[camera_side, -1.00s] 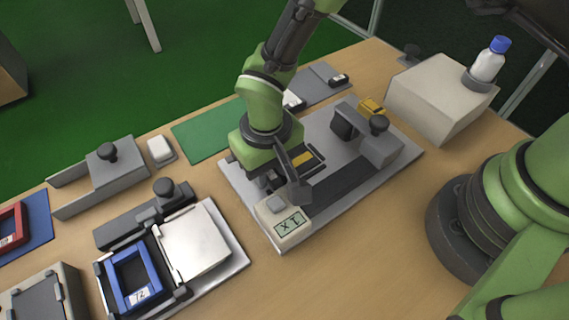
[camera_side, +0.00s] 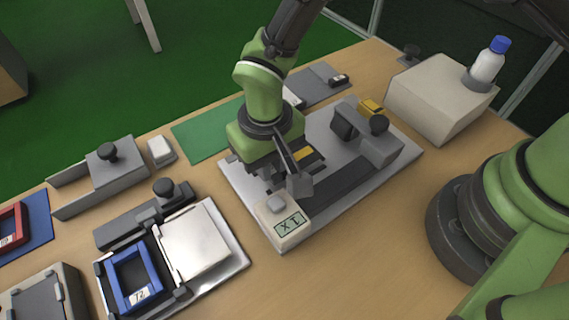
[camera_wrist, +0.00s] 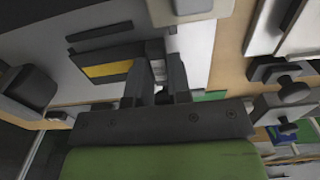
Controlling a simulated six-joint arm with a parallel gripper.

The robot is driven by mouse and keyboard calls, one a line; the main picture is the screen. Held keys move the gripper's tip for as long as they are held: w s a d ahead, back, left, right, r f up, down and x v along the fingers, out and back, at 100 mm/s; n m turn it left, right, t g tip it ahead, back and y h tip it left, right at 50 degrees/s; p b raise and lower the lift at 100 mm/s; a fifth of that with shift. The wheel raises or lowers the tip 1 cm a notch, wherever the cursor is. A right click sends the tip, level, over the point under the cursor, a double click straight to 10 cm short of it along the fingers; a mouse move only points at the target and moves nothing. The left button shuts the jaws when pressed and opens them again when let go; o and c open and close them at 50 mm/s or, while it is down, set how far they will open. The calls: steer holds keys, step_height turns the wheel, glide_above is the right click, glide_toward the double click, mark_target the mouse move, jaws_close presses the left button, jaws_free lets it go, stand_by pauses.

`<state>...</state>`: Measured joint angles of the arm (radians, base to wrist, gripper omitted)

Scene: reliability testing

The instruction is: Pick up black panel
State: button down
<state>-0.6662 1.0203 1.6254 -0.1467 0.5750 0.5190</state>
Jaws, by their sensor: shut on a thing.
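The black panel (camera_side: 312,164) is a dark flat piece at the grey test fixture (camera_side: 352,188), partly hidden behind my gripper. In the wrist view the dark panel (camera_wrist: 98,53) shows with a yellow strip on it. My gripper (camera_side: 274,184) points down over the left part of the fixture. In the wrist view my gripper (camera_wrist: 158,62) is shut on the panel's near edge, where a small pale label shows between the fingers. I cannot tell whether the panel is clear of the fixture.
A box with a small display (camera_side: 284,222) stands close by the gripper. A blue frame (camera_side: 136,280) sits in a second fixture at front left. A white block (camera_side: 440,98) holds a bottle (camera_side: 488,62).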

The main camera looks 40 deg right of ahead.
steer(key=shift+r, duration=1.75)
